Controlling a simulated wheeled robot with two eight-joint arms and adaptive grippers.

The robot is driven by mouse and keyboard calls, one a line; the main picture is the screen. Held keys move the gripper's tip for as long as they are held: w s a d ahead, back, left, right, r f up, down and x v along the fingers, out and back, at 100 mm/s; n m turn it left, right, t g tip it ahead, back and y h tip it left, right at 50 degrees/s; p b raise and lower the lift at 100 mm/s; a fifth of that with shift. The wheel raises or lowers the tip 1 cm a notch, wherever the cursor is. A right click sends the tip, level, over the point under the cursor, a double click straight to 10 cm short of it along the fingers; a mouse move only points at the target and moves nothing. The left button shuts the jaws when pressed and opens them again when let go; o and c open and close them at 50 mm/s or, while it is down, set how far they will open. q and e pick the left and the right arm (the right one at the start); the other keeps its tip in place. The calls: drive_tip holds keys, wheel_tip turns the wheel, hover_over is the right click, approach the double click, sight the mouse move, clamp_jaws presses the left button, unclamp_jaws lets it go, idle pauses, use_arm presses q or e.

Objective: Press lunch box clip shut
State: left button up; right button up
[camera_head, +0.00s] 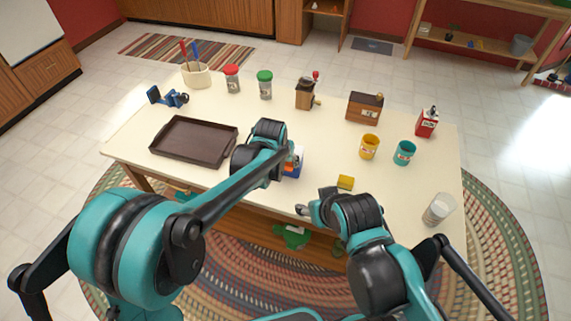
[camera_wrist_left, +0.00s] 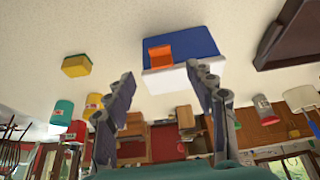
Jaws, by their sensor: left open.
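The lunch box (camera_head: 296,163), blue and white with an orange clip, stands on the table, partly hidden behind my left wrist in the head view. In the left wrist view the lunch box (camera_wrist_left: 195,42) lies just beyond the fingertips, and its orange clip (camera_wrist_left: 160,54) shows between them. My left gripper (camera_wrist_left: 161,74) is open and empty, apart from the box as far as I can see.
A yellow sponge (camera_head: 345,182) lies right of the box. A brown tray (camera_head: 157,142) is to the left. A yellow cup (camera_head: 369,147), a teal cup (camera_head: 404,153) and a glass (camera_head: 439,209) stand right. Jars and a grinder (camera_head: 305,95) stand behind. The table's middle is fairly clear.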

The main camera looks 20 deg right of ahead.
use_arm(q)
drive_tip(key=shift+v, duration=1.65)
drive_tip(key=s+a+r+n+t, duration=0.1)
drive_tip(key=s+a+r, duration=0.25)
drive_tip(key=a, duration=0.55)
drive_tip(key=s+a+r+n, duration=0.2)
drive_tip(key=s+a+r, duration=0.15)
drive_tip(key=a, duration=0.45)
drive_tip(key=s+a+f+n+t+y, duration=0.1)
drive_tip(key=s+a+f+n+y, duration=0.1)
drive_tip(key=s+a, duration=1.2)
drive_tip(key=shift+a+n+t+y, duration=0.3)
drive_tip(key=shift+a+n, duration=0.2)
drive_tip(key=shift+a, duration=0.3)
